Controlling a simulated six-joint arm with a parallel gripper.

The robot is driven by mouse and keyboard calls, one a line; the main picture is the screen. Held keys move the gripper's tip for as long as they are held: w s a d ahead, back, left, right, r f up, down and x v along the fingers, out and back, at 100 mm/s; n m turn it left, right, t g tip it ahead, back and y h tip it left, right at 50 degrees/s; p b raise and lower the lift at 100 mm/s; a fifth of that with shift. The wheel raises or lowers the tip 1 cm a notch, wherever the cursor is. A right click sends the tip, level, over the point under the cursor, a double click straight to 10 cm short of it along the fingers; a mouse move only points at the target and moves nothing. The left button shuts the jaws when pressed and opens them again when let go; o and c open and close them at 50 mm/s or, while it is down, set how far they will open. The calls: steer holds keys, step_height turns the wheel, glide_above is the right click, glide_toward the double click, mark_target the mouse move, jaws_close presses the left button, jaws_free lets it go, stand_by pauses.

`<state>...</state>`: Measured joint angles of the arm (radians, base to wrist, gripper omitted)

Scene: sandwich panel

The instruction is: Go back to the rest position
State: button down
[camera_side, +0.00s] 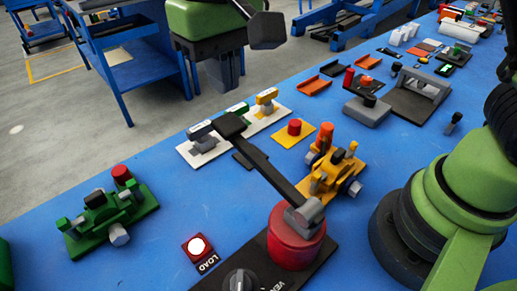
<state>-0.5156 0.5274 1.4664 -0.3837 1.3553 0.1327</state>
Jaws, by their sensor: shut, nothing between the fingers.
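My gripper (229,72) hangs at the top of the picture, dark, below my green wrist, with its fingers pointing down and together. Nothing shows between the fingers. It appears held up in the air, clear of the things on the blue table (160,262). Most of my arm above the wrist is outside the picture.
A green fixture (105,215) is at left, a yellow one (336,172) at centre. White plates with toggle clamps (202,145) lie behind. Bare table lies between the green fixture and the lever.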

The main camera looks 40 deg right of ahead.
steer(key=shift+r, duration=0.9)
steer(key=shift+d+r, duration=0.15)
steer(key=shift+r, duration=0.05)
steer(key=s+d+r+m+t+y, duration=0.2)
steer(key=s+d+r+t, duration=0.1)
steer(key=s+d+r, duration=0.5)
steer(key=s+d+f+m+t, duration=0.2)
steer(key=s+d+t, duration=0.2)
steer(key=s+d, duration=0.2)
steer(key=shift+s+f, duration=0.2)
steer(key=shift+s, duration=0.65)
steer(key=c, duration=1.8)
jaws_free()
steer(key=shift+c, duration=0.2)
